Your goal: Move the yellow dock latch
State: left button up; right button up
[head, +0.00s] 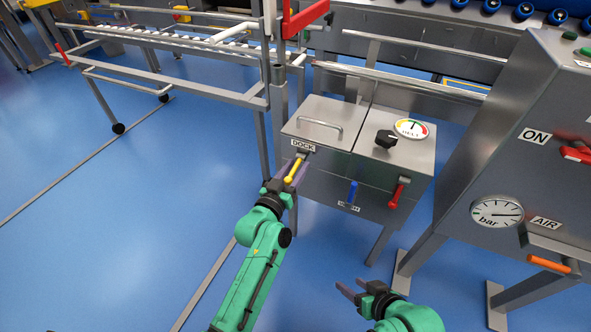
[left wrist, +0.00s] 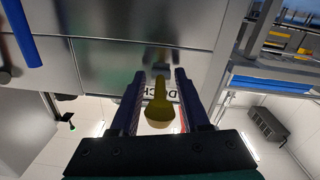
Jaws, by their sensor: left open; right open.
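The yellow dock latch (head: 294,171) is a short lever under the DOCK label (head: 303,144) on the front of the grey metal box (head: 325,165). My left gripper (head: 292,173) is at the latch, with its fingers open on either side of it. In the left wrist view the yellow latch (left wrist: 158,105) stands between the two open fingers (left wrist: 157,102), with gaps beside it. Part of the DOCK label shows behind it. My right gripper (head: 348,290) is open and empty, low in the head view, away from the box.
A blue lever (head: 352,192) and a red lever (head: 397,192) hang on the same box, right of the latch. A black knob (head: 386,139) and a belt dial (head: 411,129) sit on top. A grey cabinet (head: 510,180) stands at the right.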

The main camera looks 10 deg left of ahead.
pick_arm(q)
grip_shut()
jog(key=shift+f, duration=0.1)
dwell(1.2)
